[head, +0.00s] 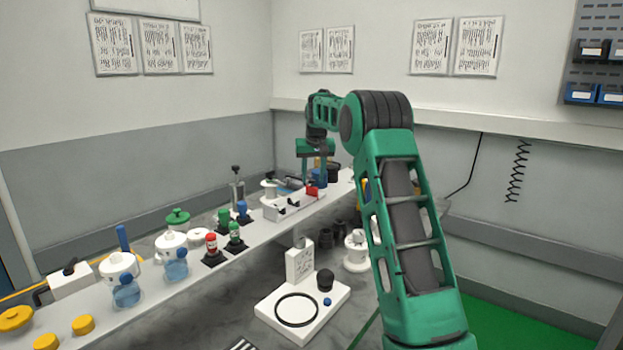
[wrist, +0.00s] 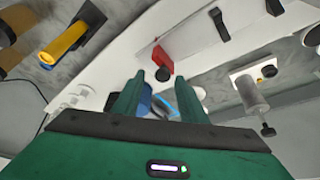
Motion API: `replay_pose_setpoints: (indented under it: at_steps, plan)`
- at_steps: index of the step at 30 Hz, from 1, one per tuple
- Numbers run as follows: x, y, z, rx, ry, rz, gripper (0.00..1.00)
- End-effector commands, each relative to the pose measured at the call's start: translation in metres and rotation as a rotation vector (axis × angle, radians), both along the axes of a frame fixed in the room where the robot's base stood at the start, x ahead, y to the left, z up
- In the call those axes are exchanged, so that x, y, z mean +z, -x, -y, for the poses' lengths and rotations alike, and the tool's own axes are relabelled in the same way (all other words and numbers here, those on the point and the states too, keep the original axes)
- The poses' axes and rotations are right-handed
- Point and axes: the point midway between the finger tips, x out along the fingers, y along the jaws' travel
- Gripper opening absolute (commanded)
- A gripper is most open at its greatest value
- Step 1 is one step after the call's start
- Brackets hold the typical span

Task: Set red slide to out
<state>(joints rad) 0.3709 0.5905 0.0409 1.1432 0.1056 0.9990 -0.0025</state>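The red slide (head: 312,191) sits at the right end of a white block with black levers on the long shelf. In the wrist view the red slide (wrist: 161,58) is a red piece with a round black knob (wrist: 163,74) at its near end. My gripper (head: 313,184) hangs over that end of the shelf, pointing down. In the wrist view my gripper (wrist: 158,82) has its two green fingers apart, with the knob just beyond and between the tips. Nothing is gripped. I cannot tell whether a finger touches the slide.
Two black levers (wrist: 219,25) (wrist: 275,7) stand beside the red slide. A yellow cylinder (wrist: 64,40) in a black holder lies to the left. A blue part (wrist: 146,98) shows between my fingers. Red and green bottles (head: 212,245) stand farther left along the shelf.

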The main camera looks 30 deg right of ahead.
Motion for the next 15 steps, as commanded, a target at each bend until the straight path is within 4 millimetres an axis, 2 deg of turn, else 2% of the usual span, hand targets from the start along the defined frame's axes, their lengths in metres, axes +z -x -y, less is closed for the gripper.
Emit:
replay_pose_setpoints:
  at_steps: [4, 7, 15]
  plan:
    - [0.004, 0.001, -0.002, 0.002, -0.001, -0.001, 0.39]
    - [0.014, 0.004, -0.005, 0.002, 0.000, 0.000, 0.39]
    - [0.059, 0.020, -0.012, 0.002, 0.001, 0.002, 0.39]
